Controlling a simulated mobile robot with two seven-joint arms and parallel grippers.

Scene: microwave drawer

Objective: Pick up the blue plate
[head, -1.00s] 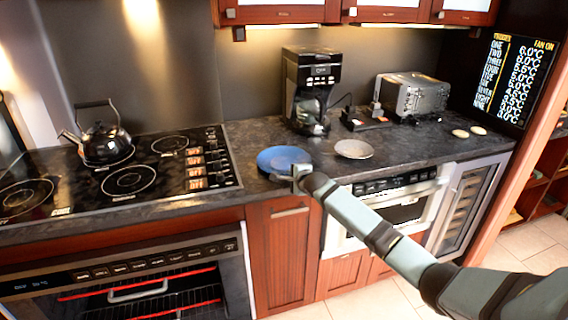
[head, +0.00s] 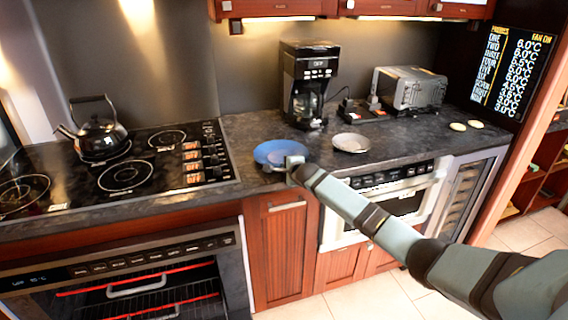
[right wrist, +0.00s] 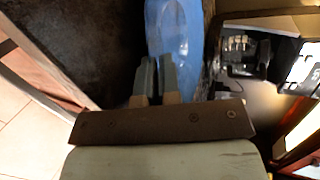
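The blue plate (head: 272,152) lies on the dark counter just right of the stove, near the front edge. My right gripper (head: 293,161) is at the plate's front right rim. In the right wrist view the two grey fingers (right wrist: 157,68) stand close together with a narrow gap, overlapping the edge of the plate (right wrist: 180,30). They look shut on the rim, though the contact itself is hard to see. The plate shows no clear lift from the counter. My left gripper is not in view.
A pale bowl (head: 350,142) stands right of the plate. Behind are a coffee maker (head: 306,85) and a silver toaster oven (head: 408,89). A kettle (head: 100,137) sits on the stove (head: 125,175) at left. A microwave drawer (head: 395,203) is below the counter.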

